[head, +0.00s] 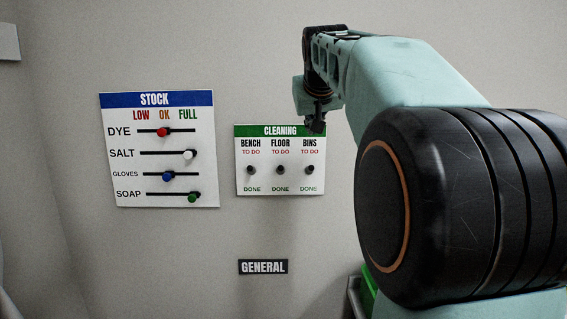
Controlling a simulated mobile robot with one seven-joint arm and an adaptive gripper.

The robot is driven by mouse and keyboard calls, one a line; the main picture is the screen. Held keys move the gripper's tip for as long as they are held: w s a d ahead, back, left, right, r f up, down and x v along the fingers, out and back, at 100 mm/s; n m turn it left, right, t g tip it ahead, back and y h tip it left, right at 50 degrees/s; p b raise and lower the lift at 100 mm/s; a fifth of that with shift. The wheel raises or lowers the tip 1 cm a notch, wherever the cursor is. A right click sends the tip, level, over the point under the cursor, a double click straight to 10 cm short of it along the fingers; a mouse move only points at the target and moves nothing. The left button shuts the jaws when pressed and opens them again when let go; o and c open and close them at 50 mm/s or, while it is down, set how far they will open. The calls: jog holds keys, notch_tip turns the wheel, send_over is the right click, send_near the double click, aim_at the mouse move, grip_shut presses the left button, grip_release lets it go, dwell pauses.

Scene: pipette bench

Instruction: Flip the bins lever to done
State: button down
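The white cleaning board (265,180) with a green header hangs on the wall. It has columns for bench, floor and bins, each with "to do" above and "done" below. The bins lever (309,169) is a small dark knob in the right column, between the two labels. The bench lever (250,169) and floor lever (280,169) stand at the same height. My gripper (316,123) is at the board's upper right corner in the picture, above the bins lever and apart from it. Its fingers are small and dark, so their opening is unclear.
A stock board (160,195) with several coloured sliders hangs to the left. A black "general" sign (263,267) is below the cleaning board. A green object (368,283) shows partly behind my arm at lower right.

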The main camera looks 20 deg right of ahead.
jog(key=shift+a, duration=0.25)
jog(key=p, duration=0.1)
send_over(310, 169)
jog(key=w, duration=0.1)
notch_tip(310, 169, down, 6)
jog(key=shift+a+r, duration=0.1)
jog(key=shift+a, duration=0.05)
jog(key=f, duration=0.1)
jog(key=s+f, duration=0.1)
jog(key=shift+f+b, duration=0.3)
jog(key=shift+s+f, duration=0.2)
jog(key=shift+f, duration=0.4)
jog(key=shift+f+b, duration=0.2)
jog(key=shift+b, duration=0.4)
